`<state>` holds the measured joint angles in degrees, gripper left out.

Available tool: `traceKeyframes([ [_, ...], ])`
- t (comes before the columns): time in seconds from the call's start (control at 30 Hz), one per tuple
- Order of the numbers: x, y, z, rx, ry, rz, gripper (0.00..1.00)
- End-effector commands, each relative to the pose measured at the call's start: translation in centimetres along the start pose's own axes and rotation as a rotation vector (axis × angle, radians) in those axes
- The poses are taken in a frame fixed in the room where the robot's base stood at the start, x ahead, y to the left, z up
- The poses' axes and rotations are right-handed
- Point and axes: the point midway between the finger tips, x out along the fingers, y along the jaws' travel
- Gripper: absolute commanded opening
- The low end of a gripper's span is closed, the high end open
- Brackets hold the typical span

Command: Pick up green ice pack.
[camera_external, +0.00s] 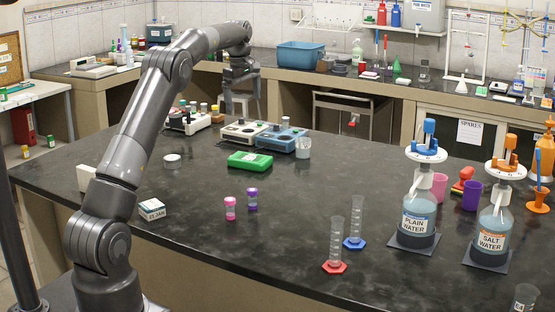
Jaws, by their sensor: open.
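The green ice pack (250,160) is a flat, bright green block lying on the dark bench top near the middle of the view. My gripper (243,106) hangs from the end of the raised grey arm, behind and above the ice pack in the picture. Its jaws are open and I see nothing held between them. The gripper is apart from the ice pack. The fingertips are small and dark here, so their detail is hard to make out.
A blue hotplate-like device (289,143) and a glass beaker (303,148) stand just behind the ice pack. Pink (230,208) and purple (252,198) vials stand in front. Two cylinders and the plain water bottle (418,214) are to the right. The bench's middle front is clear.

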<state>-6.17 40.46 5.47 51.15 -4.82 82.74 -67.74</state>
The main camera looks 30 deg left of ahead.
Motion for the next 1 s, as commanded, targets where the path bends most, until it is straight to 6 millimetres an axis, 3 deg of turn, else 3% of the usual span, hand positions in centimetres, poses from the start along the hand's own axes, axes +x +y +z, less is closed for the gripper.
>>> traceKeyframes([
  [0.03, 1.8, 0.9, -0.6, -0.036, -0.003, -0.016, 1.00],
  [0.2, 6.6, 3.0, -2.0, -0.166, -0.005, -0.057, 1.00],
  [0.4, 10.9, 4.2, -3.1, -0.274, -0.002, -0.091, 1.00],
  [0.67, 13.3, 4.3, -3.3, -0.316, -0.002, -0.106, 1.00],
  [1.0, 17.6, 3.9, -3.1, -0.313, -0.002, -0.105, 1.00],
])
